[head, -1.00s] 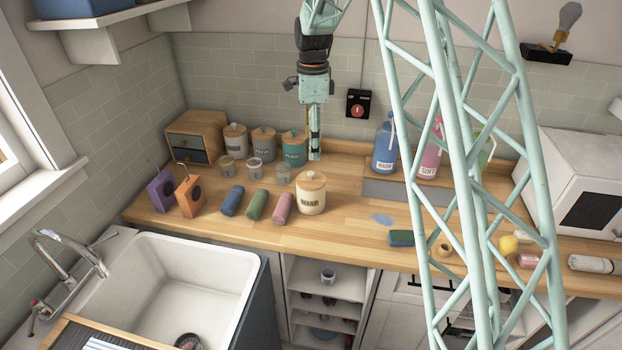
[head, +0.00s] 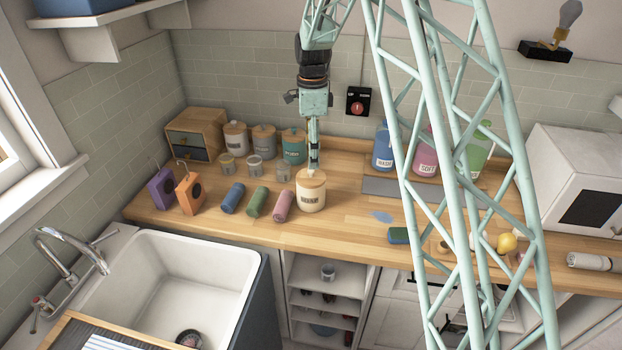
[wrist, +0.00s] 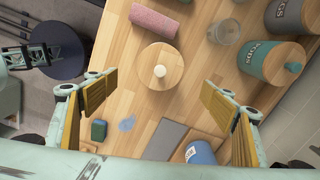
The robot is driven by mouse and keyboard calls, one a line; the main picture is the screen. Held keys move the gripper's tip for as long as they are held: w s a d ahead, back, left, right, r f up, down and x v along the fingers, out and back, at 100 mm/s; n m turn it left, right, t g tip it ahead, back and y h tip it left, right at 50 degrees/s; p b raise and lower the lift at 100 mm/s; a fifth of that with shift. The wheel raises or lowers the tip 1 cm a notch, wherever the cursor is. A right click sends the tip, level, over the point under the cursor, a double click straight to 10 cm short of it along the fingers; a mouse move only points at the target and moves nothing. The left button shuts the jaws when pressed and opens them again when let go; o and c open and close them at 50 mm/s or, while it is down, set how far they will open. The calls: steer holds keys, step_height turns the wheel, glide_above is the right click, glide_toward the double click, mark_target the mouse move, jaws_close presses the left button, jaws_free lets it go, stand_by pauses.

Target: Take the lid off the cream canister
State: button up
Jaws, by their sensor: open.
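The cream canister (head: 311,197) stands upright on the wooden counter, with its round wooden lid (head: 311,178) on top. In the wrist view the lid (wrist: 159,70) is seen from above with a pale knob (wrist: 160,71) at its middle. The lid hides most of the canister body there. My gripper (head: 314,166) points down just above the lid in the head view. In the wrist view my gripper (wrist: 155,105) is open, its two yellow-padded fingers spread wide with nothing between them. Whether the fingertips reach down to the knob is hard to tell.
Rolled towels in blue (head: 232,198), green (head: 256,202) and pink (head: 282,205) lie left of the canister. Small jars (head: 283,172) and a teal canister (head: 294,147) stand behind. Bottles (head: 383,148) stand to the right.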

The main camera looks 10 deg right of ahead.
mark_target(312, 173)
steer(key=shift+f, duration=2.1)
steer(key=shift+f, duration=0.15)
steer(key=shift+f+p, duration=0.6)
steer(key=shift+f, duration=1.85)
steer(key=shift+c, duration=0.6)
steer(key=c, duration=0.8)
